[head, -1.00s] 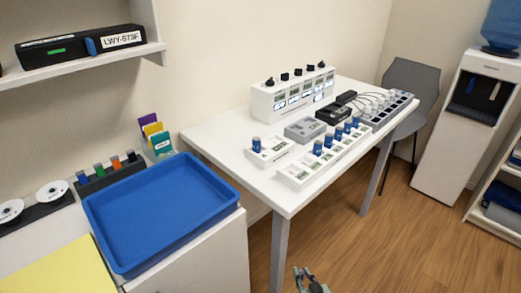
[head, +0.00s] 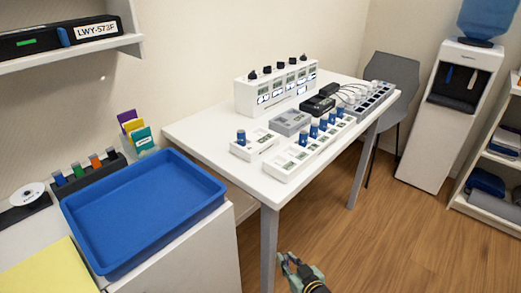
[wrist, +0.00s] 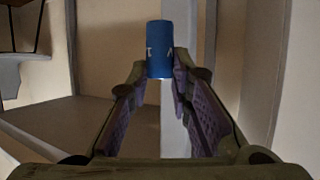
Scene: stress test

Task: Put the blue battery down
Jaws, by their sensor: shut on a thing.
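In the wrist view, a blue battery (wrist: 159,48) with pale lettering is held between the fingertips of my gripper (wrist: 159,75). My gripper is shut on it. In the head view, my gripper (head: 288,262) is low at the bottom, over the floor in front of the white table; the battery in it cannot be made out there. Other blue batteries stand upright in a long white holder (head: 283,171) on the table. One more blue battery (head: 241,137) stands in a smaller white holder (head: 262,146) to its left.
An empty blue tray (head: 140,215) sits on the white cabinet at left. The white table (head: 215,150) also bears a white box with several black knobs (head: 275,88), a grey device (head: 290,122) and a black charger (head: 318,106). A grey chair (head: 392,85) stands behind the table.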

